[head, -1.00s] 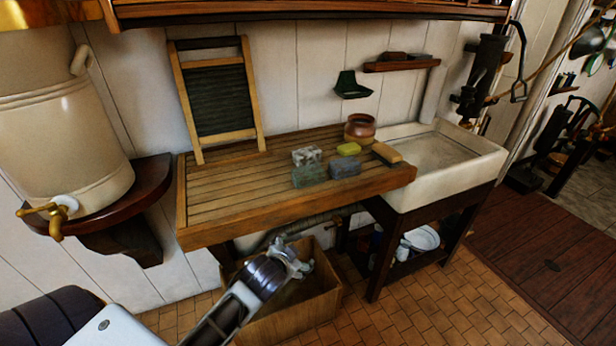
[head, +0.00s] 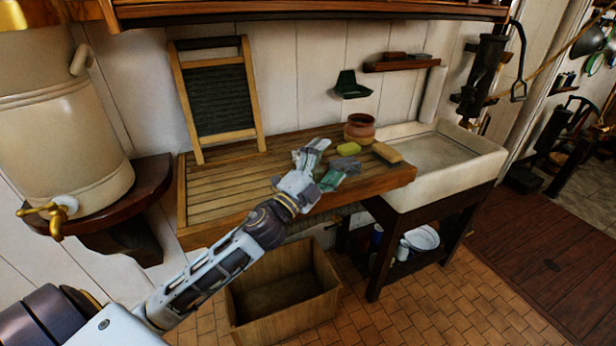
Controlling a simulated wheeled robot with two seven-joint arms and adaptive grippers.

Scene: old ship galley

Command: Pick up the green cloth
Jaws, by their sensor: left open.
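The green cloth (head: 332,180) is a small folded pad near the front right of the slatted wooden drainboard (head: 225,193). My left gripper (head: 316,160) is over the drainboard right at the cloth, with its fingers apart, and covers the cloth's left part. I cannot tell whether the fingers touch it. A grey-blue folded cloth (head: 347,164) lies just behind the green one. My right gripper is out of view.
A yellow-green block (head: 349,149), a tan block (head: 387,153) and a brown pot (head: 360,128) stand close behind. A washboard (head: 219,95) leans at the wall. The white sink (head: 450,164) is at right; a wooden crate (head: 285,305) is below. The board's left half is clear.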

